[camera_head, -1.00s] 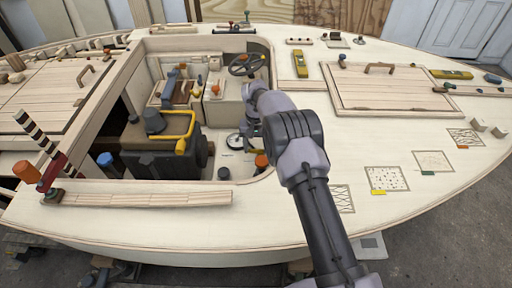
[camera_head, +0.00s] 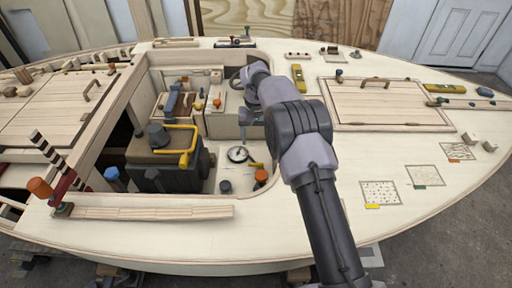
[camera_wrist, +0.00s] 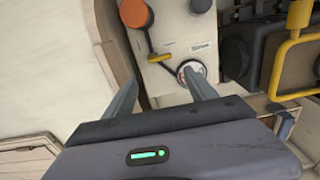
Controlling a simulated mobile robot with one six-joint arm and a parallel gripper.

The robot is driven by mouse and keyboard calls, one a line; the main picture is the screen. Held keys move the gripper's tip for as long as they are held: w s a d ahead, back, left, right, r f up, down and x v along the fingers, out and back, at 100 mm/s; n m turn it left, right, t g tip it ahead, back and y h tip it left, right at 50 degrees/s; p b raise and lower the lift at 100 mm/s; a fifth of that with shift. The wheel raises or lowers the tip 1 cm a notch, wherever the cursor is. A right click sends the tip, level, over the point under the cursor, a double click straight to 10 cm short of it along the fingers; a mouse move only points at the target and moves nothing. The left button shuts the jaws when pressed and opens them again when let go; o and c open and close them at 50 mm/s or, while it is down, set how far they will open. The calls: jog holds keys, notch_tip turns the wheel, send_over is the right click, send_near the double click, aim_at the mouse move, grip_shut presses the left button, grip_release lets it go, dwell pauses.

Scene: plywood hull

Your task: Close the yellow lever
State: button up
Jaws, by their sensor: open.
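A small lever with a yellow grip (camera_wrist: 160,57) and a dark stem reaches out from a round white-faced fitting (camera_wrist: 191,71) on a pale panel in the wrist view. In the head view the yellow grip (camera_head: 256,164) shows to the right of the round fitting (camera_head: 238,154), down in the cockpit. My gripper (camera_wrist: 160,76) is open and empty. Its two fingers point toward the panel, one on each side of the lever's stem in the picture; I cannot tell the remaining gap. In the head view my arm hides most of the gripper.
An orange-topped knob (camera_wrist: 134,13) sits close to the lever. A dark engine box (camera_head: 160,175) with a yellow bent rail (camera_head: 188,150) stands to the left. The cockpit's pale rim (camera_wrist: 113,55) runs close beside one finger.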

notch_tip(320, 180, up, 4)
jog(key=shift+r+p, duration=0.2)
jog(key=shift+p, duration=0.25)
jog(key=s+d+r+m+t, duration=0.1)
jog(key=s+d+r, duration=0.1)
jog(key=s+r, duration=0.45)
jog(key=s+d+r+t+y, duration=0.1)
jog(key=s+d+r, duration=0.2)
jog(key=r, duration=0.6)
jog(key=s+d+r+m+t, duration=0.1)
jog(key=s+d+r, duration=0.1)
jog(key=s+r, duration=0.45)
jog(key=s+d+m+t+y, duration=0.1)
jog(key=s+d+m+t, duration=0.1)
jog(key=s, duration=2.1)
jog(key=shift+d+r+t, duration=0.25)
jog(key=shift+d+t, duration=0.15)
jog(key=shift+d, duration=0.3)
